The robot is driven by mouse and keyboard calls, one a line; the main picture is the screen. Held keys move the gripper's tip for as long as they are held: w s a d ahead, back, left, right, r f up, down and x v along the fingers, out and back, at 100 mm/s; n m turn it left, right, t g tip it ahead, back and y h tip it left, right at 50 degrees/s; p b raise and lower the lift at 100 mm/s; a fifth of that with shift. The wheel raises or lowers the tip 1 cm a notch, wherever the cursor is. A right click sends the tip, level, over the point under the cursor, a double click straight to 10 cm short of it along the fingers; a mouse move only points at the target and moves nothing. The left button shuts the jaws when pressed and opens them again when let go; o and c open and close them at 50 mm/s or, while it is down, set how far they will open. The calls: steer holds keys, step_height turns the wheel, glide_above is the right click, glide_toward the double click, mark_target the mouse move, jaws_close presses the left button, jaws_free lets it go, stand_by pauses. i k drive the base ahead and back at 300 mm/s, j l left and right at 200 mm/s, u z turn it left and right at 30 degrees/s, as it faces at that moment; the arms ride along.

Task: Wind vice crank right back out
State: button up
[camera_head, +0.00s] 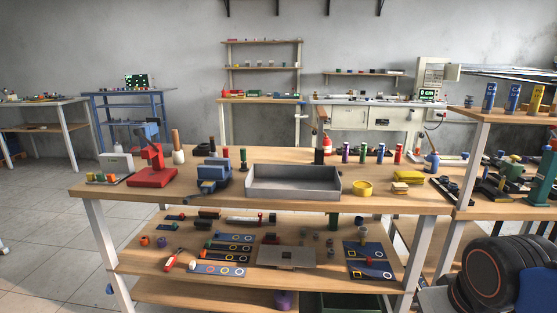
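A blue vice-like block (214,172) sits on the wooden workbench (400,201), left of the grey tray. A darker blue part (207,186) juts toward the bench's front edge. The crank is too small to make out, so I cannot tell how far it is wound. My gripper is not in view.
A grey open tray (293,194) stands right of the vice, and a red press-like device (151,178) stands left. A yellow ring (362,187) and yellow blocks (407,177) lie farther right. Several coloured cylinders line the back. The lower shelf (150,278) holds mats and small parts.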

mark_target(187, 200)
steer(key=j+z, duration=0.35)
steer(key=j, duration=0.5)
steer(key=k+j+z, duration=0.25)
steer(key=k+j, duration=0.1)
steer(key=j, duration=0.15)
